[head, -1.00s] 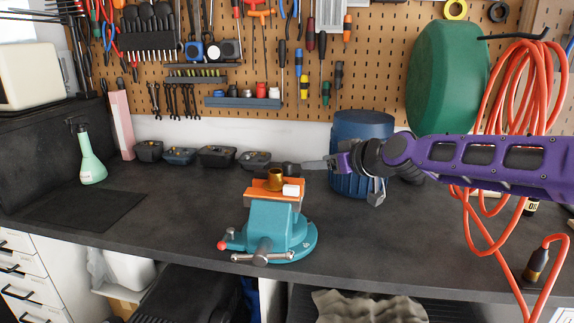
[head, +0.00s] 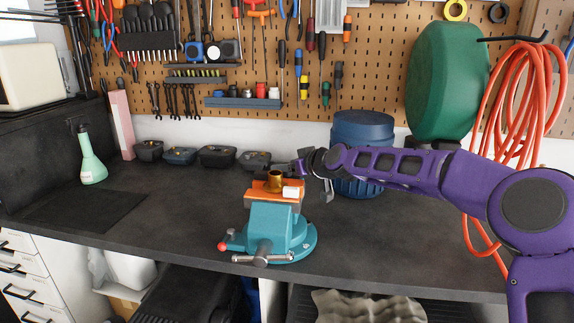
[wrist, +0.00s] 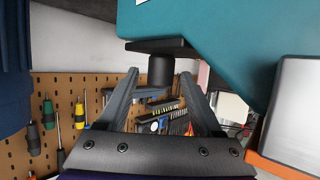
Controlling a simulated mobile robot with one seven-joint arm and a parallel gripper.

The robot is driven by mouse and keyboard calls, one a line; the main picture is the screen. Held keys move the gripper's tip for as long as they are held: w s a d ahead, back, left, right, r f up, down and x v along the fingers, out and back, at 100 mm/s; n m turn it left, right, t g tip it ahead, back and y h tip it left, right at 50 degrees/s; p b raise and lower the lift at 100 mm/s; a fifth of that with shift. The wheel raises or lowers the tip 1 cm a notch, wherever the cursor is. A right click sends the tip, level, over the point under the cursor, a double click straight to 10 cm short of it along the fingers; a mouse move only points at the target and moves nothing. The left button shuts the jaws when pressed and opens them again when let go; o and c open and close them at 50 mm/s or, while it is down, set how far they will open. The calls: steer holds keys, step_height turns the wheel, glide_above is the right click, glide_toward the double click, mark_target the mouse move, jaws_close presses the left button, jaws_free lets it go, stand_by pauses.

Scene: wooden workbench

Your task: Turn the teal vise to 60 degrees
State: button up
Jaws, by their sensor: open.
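The teal vise (head: 270,225) stands on its round base near the bench's front edge, its handle bar toward me. Its orange jaws (head: 264,187) are on top, with a brass cylinder (head: 275,180) and a small white block (head: 291,193) at them. My gripper (head: 299,167) is open and empty, just behind and right of the jaws. In the wrist view, the teal vise body (wrist: 220,40) fills the upper right. A dark post (wrist: 161,70) under it appears between my spread fingers (wrist: 159,75); I cannot tell whether they touch it.
A blue barrel (head: 362,135) stands behind my arm. Several small dark bins (head: 217,157) line the wall, and a green spray bottle (head: 90,160) stands at left. Orange hose (head: 535,85) hangs at right. The bench left of the vise is clear.

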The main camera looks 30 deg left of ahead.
steer(key=shift+w+a+f, duration=0.1)
steer(key=shift+a, duration=0.05)
jaws_close()
stand_by(0.4)
stand_by(1.0)
